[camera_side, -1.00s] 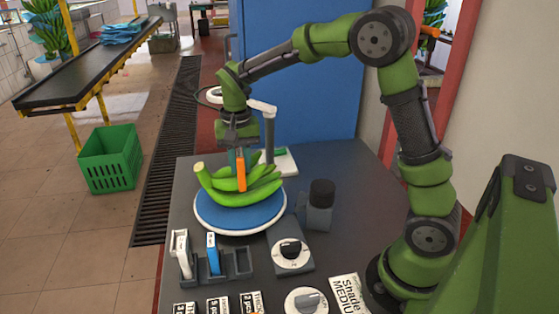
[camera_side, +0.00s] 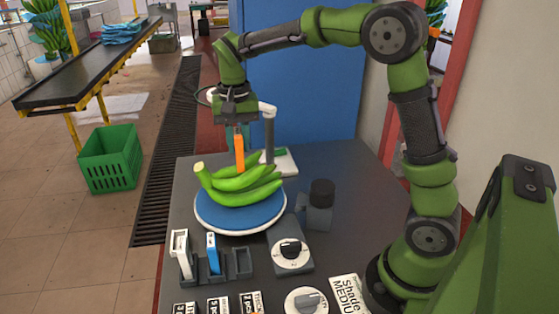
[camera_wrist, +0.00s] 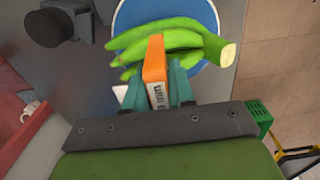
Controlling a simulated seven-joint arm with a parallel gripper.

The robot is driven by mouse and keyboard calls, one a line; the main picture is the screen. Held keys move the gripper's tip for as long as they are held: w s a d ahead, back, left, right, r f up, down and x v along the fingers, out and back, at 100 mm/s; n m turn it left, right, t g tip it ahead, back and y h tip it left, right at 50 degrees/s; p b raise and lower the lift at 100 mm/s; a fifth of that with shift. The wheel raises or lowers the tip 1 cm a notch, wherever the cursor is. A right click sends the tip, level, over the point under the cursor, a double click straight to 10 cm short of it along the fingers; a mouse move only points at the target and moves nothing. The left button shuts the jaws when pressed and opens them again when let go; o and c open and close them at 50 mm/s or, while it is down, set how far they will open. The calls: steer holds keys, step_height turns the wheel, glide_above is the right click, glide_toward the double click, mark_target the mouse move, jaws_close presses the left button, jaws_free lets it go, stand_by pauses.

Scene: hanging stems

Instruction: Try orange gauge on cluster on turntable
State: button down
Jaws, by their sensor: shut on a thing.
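The orange gauge (camera_side: 239,153) is held in my gripper (camera_side: 238,128), which is shut on it. The gauge hangs down over the green banana cluster (camera_side: 241,187); its lower end is near the upper fingers, and I cannot tell whether it touches. The cluster lies on the blue round turntable (camera_side: 225,217), its stem end to the left. In the wrist view the orange gauge (camera_wrist: 155,62) sits between the teal fingertips (camera_wrist: 160,88) with a printed label showing, and the cluster (camera_wrist: 170,40) is behind it.
A rack (camera_side: 237,262) at the front holds a white gauge (camera_side: 181,252) and a blue gauge (camera_side: 212,252), with an empty slot at right.

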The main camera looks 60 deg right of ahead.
steer(key=shift+r, duration=1.4)
steer(key=shift+a, duration=0.1)
